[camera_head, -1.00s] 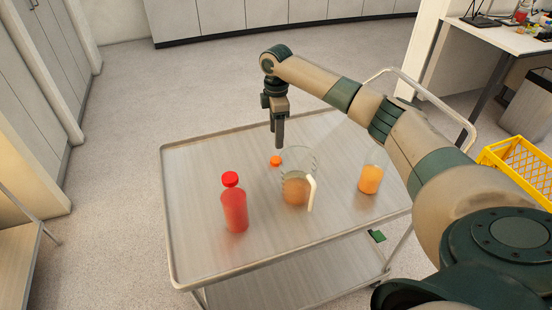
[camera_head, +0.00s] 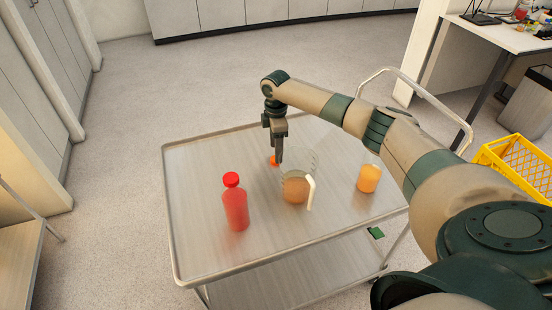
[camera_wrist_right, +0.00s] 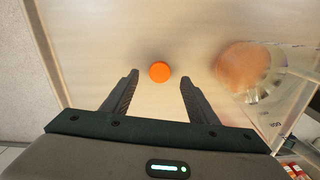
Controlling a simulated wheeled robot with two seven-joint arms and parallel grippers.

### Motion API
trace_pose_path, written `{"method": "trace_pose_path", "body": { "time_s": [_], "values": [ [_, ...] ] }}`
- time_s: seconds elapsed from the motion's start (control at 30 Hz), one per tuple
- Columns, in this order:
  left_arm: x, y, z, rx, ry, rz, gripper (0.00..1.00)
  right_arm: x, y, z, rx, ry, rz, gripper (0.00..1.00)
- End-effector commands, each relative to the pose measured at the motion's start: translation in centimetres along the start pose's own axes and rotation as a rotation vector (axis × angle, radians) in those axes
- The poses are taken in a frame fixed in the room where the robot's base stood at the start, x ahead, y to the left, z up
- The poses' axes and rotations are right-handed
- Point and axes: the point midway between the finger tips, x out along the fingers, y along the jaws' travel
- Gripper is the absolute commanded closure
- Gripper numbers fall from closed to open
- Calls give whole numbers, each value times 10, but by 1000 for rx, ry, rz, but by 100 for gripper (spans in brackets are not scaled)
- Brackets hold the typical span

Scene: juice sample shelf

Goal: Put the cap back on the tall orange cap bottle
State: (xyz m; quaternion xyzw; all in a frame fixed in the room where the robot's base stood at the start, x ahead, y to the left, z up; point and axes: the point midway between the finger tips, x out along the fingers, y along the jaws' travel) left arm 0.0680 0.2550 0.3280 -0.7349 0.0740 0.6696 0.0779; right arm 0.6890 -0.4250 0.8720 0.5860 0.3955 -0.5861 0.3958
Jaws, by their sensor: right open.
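The orange cap (camera_head: 273,160) lies loose on the steel cart top, partly hidden behind my fingers. In the right wrist view the cap (camera_wrist_right: 159,71) shows as a round disc at the fingertips, between their lines. My right gripper (camera_head: 279,156) is open and empty, pointing down over the cap; its spread fingers also show in the right wrist view (camera_wrist_right: 158,78). A container of orange juice (camera_head: 369,179) without a visible cap stands at the cart's right; I cannot tell for certain that it is the task's bottle. My left gripper is not in view.
A clear jug (camera_head: 295,190) with brownish liquid and a pale handle stands close right of the cap; it also shows in the wrist view (camera_wrist_right: 240,68). A red bottle with a red cap (camera_head: 235,205) stands front left. The cart top (camera_head: 195,165) is bare at back left.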

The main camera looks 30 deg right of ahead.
Motion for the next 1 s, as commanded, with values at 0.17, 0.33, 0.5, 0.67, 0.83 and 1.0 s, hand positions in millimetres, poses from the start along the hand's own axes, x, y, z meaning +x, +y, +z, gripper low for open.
{"method": "trace_pose_path", "body": {
  "time_s": [0.17, 0.33, 0.5, 0.67, 0.83, 1.0],
  "values": [
    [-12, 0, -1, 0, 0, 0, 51, 22, 0, -1, 0, -1, -3, 46],
    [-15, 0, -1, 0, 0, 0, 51, 34, 0, -1, -1, 0, 0, 46],
    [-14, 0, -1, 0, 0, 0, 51, 35, 1, -1, -2, 0, 0, 46],
    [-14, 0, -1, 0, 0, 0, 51, 35, 1, -1, -1, 0, 0, 46],
    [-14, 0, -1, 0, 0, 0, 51, 35, 1, -1, -1, 0, 0, 54],
    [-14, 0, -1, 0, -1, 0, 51, 35, 1, -1, -1, 0, 0, 90]
  ]
}}
